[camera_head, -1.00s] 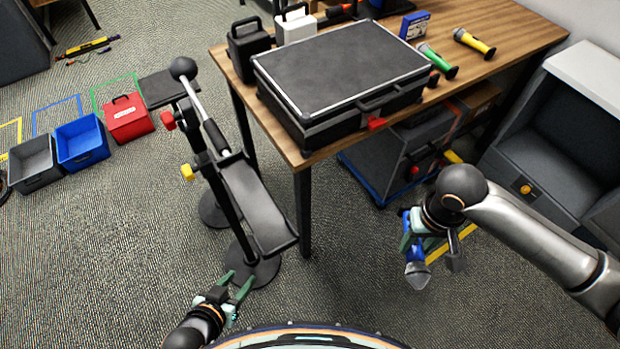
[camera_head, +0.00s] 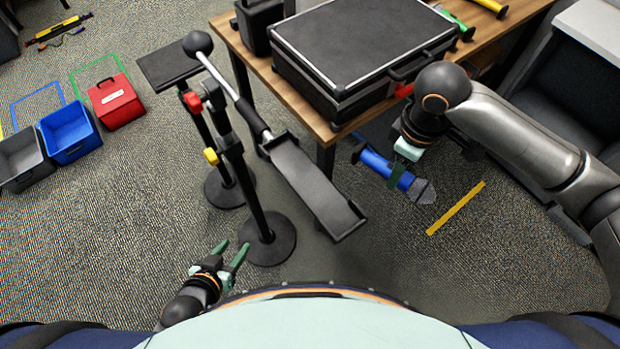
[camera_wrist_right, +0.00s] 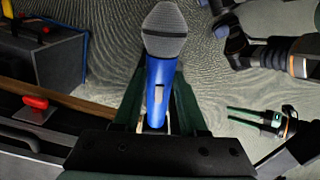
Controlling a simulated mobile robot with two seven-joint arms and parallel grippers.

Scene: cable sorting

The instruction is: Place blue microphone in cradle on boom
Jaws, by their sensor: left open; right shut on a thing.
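The blue microphone (camera_head: 385,166) with a grey mesh head is held by my right gripper (camera_head: 398,172), tilted with its head toward the lower right. In the right wrist view the microphone (camera_wrist_right: 158,85) sits between the two fingers (camera_wrist_right: 155,110), head pointing away. The boom's cradle (camera_head: 312,185) is a dark, empty tray at the near end of the boom (camera_head: 226,82), left of the microphone and apart from it. My left gripper (camera_head: 231,255) is open and empty, low in the head view, below the stand bases. It also shows in the right wrist view (camera_wrist_right: 258,117).
The table (camera_head: 297,105) holds a large black case (camera_head: 360,45) behind the boom. The stand's round base (camera_head: 268,240) is on the carpet. Blue (camera_head: 70,132) and red (camera_head: 115,100) bins stand at left. Open carpet lies right of the cradle.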

